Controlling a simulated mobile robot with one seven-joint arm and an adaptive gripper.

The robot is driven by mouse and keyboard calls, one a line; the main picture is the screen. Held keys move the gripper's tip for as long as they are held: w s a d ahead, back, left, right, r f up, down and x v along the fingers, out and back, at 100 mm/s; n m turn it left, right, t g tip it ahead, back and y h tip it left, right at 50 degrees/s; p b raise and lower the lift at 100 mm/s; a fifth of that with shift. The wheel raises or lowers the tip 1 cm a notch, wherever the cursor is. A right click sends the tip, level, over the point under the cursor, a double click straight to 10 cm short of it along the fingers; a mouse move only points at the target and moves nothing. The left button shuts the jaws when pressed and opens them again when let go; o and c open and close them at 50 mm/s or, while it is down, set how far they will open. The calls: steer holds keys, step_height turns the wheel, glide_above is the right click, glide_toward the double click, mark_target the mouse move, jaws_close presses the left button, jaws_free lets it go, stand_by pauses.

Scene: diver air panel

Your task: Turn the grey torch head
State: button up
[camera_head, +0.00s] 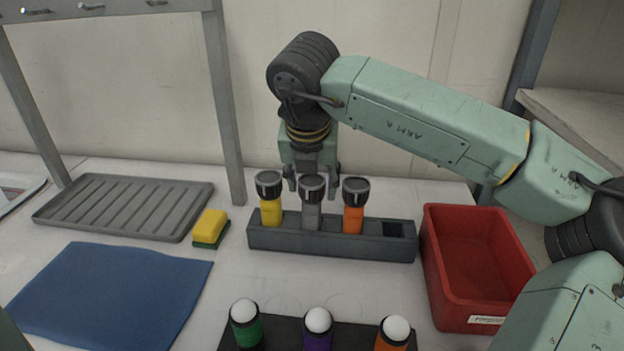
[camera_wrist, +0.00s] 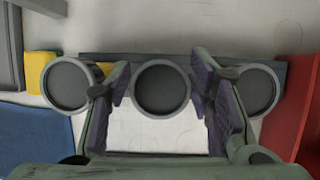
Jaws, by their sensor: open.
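The grey torch (camera_head: 312,208) stands upright in the dark grey rack (camera_head: 330,244), between a yellow torch (camera_head: 270,208) and an orange torch (camera_head: 354,216). Its dark round head (camera_head: 312,184) faces up. In the wrist view the head (camera_wrist: 161,89) shows between my fingers. My gripper (camera_head: 312,180) points down at the grey torch from behind, its fingers at about head height in the picture. In the wrist view my gripper (camera_wrist: 165,95) is open, with pads on either side of the head. Gaps show beside the head, and I cannot tell any contact.
The rack has an empty square slot (camera_head: 394,230) at its right end. A red bin (camera_head: 474,265) stands right of it. A yellow-green sponge (camera_head: 210,228), a grey ribbed tray (camera_head: 125,205) and a blue cloth (camera_head: 110,292) lie left. White-topped torches (camera_head: 318,322) stand in front.

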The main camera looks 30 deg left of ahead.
steer(key=shift+c, duration=0.4)
steer(key=c, duration=0.8)
steer(key=shift+f+n+b, duration=0.25)
steer(key=shift+n+b, duration=0.25)
steer(key=shift+b, duration=0.4)
steer(key=shift+r+n+g+y+b, duration=0.3)
steer(key=shift+n+y, duration=0.1)
steer(key=shift+n, duration=0.4)
steer(key=o, duration=0.9)
steer(key=shift+r, duration=0.1)
steer(key=v, duration=1.1)
steer(key=shift+s+d+r, duration=0.1)
steer(key=shift+s+r, duration=0.05)
steer(key=shift+r, duration=0.2)
